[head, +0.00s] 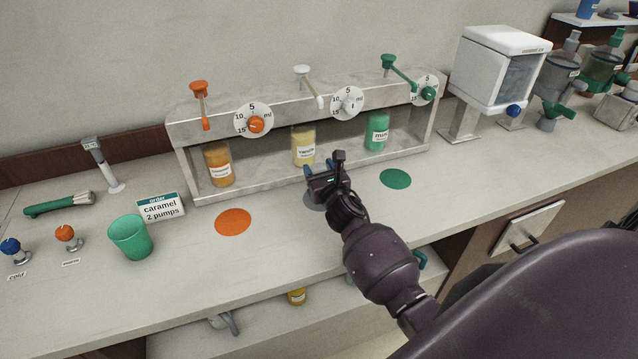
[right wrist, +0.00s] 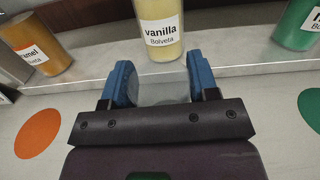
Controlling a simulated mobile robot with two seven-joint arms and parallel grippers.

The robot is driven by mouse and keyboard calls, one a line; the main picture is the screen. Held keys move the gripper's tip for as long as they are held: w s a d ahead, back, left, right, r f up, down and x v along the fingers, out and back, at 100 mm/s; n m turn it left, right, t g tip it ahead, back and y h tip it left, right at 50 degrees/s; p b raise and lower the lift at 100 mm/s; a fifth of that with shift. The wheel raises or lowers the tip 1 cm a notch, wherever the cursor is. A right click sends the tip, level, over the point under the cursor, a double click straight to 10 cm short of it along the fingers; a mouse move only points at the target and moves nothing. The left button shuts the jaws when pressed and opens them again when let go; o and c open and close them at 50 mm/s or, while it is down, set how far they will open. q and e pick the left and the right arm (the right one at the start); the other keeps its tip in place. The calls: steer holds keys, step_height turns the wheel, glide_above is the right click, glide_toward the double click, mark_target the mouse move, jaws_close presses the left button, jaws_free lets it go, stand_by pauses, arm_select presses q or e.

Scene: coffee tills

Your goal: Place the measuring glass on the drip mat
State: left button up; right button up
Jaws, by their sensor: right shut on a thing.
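My right gripper (head: 325,180) reaches in over the counter in front of the vanilla bottle. In the right wrist view its blue fingers (right wrist: 160,85) are shut on a clear, see-through measuring glass (right wrist: 162,92). The glass is hard to make out, and the gripper hides it in the head view. Round flat mats lie before the dispenser: an orange one (head: 233,222), a green one (head: 395,179) and a grey one (head: 312,201), mostly hidden under my right gripper. I cannot tell whether the glass touches a mat. My left gripper is not in view.
A green cup (head: 130,238) and a sign (head: 161,207) reading "caramel 2 pumps" stand left. The counter between cup and orange mat is clear.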

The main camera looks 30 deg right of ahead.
step_height(320, 180, down, 4)
steer(key=shift+r+b, duration=0.25)
steer(key=shift+b, duration=0.25)
steer(key=shift+f, duration=0.15)
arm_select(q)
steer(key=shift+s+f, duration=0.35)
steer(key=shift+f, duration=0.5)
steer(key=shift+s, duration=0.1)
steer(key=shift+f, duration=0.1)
arm_select(e)
steer(key=shift+f, duration=0.1)
steer(key=o, duration=0.9)
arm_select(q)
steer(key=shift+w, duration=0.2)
